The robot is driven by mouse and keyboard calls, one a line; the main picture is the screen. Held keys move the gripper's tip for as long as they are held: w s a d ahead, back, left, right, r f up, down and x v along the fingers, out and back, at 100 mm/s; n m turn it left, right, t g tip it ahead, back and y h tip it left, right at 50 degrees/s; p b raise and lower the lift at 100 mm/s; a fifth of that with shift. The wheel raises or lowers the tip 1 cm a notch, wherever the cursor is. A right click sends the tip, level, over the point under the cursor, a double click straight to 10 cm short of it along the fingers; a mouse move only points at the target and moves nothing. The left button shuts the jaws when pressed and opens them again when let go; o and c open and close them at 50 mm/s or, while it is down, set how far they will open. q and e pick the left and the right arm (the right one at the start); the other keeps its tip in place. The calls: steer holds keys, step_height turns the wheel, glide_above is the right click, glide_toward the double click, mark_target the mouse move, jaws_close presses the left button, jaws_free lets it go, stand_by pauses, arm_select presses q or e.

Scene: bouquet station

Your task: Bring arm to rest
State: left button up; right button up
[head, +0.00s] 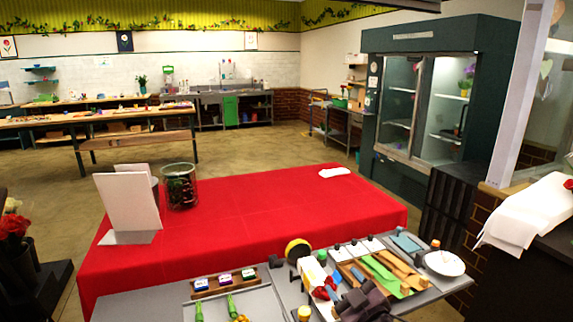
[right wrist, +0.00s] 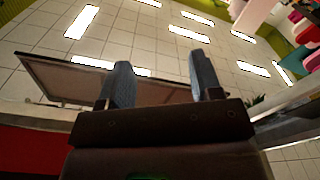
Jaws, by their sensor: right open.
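My right gripper (head: 362,299) is at the bottom of the head view, low over the near grey worktop. In the right wrist view its two blue-grey fingers (right wrist: 160,82) stand apart, with nothing between them. They point up toward the ceiling, which fills most of that view. My left gripper does not show in these frames.
Tools, green and tan strips (head: 387,272) and a white bowl (head: 444,263) crowd the near worktop. Behind it, a red-covered table (head: 262,225) bears a white board (head: 128,202) and a glass vase (head: 181,187). A glass-door cooler (head: 430,95) stands at right. The middle floor is clear.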

steer(key=s+d+f+m+g+h, duration=0.2)
steer(key=s+d+f, duration=0.5)
steer(key=s+f, duration=0.4)
steer(key=s+d+f+m+g+h, duration=0.3)
steer(key=s+d+f+m, duration=0.4)
steer(key=s+f, duration=0.4)
steer(key=s+d+h, duration=0.1)
steer(key=s, duration=0.3)
steer(key=shift+s+h, duration=0.4)
steer(key=shift+a, duration=0.1)
